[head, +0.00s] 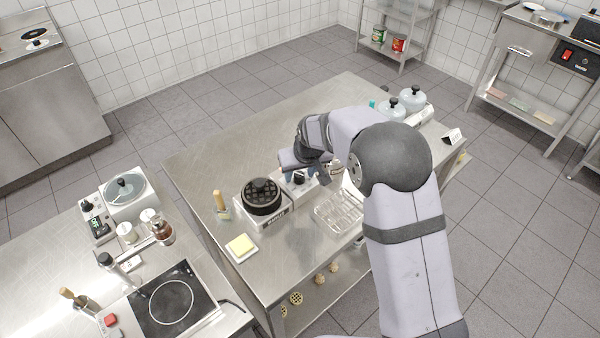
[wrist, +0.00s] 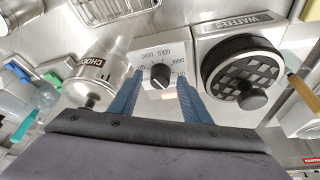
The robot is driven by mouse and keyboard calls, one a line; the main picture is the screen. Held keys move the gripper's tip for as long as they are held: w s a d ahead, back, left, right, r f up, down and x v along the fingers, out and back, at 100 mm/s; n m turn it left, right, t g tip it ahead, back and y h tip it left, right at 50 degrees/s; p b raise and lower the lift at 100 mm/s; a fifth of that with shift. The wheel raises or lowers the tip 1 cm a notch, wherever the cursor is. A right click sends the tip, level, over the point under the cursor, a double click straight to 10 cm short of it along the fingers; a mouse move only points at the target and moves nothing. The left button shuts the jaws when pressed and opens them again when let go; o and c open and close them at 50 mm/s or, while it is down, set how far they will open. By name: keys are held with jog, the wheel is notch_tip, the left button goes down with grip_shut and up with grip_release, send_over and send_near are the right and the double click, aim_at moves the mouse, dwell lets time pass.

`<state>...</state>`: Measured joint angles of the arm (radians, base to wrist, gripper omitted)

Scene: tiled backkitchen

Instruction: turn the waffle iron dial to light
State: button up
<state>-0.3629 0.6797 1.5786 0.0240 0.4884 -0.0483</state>
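The waffle iron (head: 263,195) is round and black on a steel base marked WAFFLES, and in the wrist view (wrist: 242,72) it stands right of the dial unit. The dial (wrist: 159,76) is a dark knob on a pale panel (wrist: 150,53) with small labels, among them LIGHT, GOLD and DARK. I cannot tell surely which label its pointer faces. My gripper (wrist: 160,84) is open, its two blue fingers apart on either side of the dial. Contact with the knob is not clear. In the head view my arm partly hides the gripper (head: 302,176) and panel.
A steel pot marked CHOC (wrist: 92,72) stands close on the left of the panel in the wrist view. A wire rack (head: 339,211) lies in front of the dial unit. A yellow block on a white dish (head: 241,247) and a wooden-handled brush (head: 221,204) are near the waffle iron.

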jog(key=shift+r, duration=0.1)
jog(key=b+v, duration=0.2)
jog(key=v, duration=0.5)
jog(key=shift+b, duration=0.35)
dwell(0.4)
